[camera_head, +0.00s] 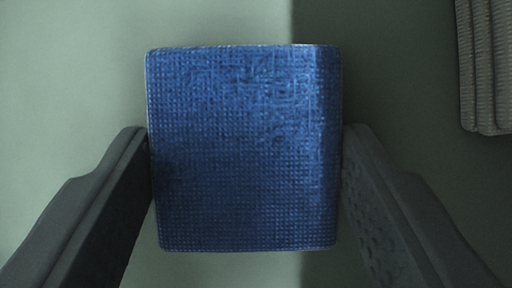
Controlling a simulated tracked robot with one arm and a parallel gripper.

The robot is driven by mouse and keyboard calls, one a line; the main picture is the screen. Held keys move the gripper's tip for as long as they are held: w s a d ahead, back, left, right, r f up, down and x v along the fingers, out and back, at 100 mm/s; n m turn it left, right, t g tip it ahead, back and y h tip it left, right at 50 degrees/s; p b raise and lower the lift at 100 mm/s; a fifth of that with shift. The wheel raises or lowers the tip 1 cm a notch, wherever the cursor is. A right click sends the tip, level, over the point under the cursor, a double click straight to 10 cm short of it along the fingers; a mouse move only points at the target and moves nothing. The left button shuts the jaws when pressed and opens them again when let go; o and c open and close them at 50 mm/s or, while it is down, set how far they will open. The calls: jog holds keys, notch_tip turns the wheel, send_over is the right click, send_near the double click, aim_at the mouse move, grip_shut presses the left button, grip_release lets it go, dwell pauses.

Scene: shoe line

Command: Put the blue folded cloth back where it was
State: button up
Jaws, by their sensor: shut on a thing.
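The blue folded cloth (245,140) fills the middle of the view, with a woven, waffle-like surface. My gripper (247,185) is shut on it, with one dark finger against its left side and the other against its right side. The fingers meet the cloth along its lower half in the picture. The cloth looks squared to the view, with its far edge beyond the fingertips. Its underside is hidden, so I cannot tell whether it touches the surface below.
A beige ribbed folded item (487,65) lies at the upper right, cut off by the picture's edge. The pale green surface (70,80) is bare at the left. A darker shaded band covers the right part of the surface.

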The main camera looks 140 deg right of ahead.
jog(key=o, duration=0.9)
jog(key=shift+r, duration=0.1)
jog(key=shift+d+r, duration=0.15)
jog(key=shift+r, duration=0.15)
jog(key=v, duration=0.2)
jog(key=p+v, duration=0.1)
jog(key=v, duration=0.2)
jog(key=shift+s+d+f+p, duration=0.2)
jog(key=shift+d+p, duration=0.05)
jog(key=shift+p, duration=0.05)
jog(key=s+d, duration=0.3)
jog(key=d, duration=0.1)
jog(key=s+d+p, duration=0.1)
jog(key=s+d, duration=0.3)
jog(key=shift+s+d+f, duration=0.15)
jog(key=shift+d, duration=0.05)
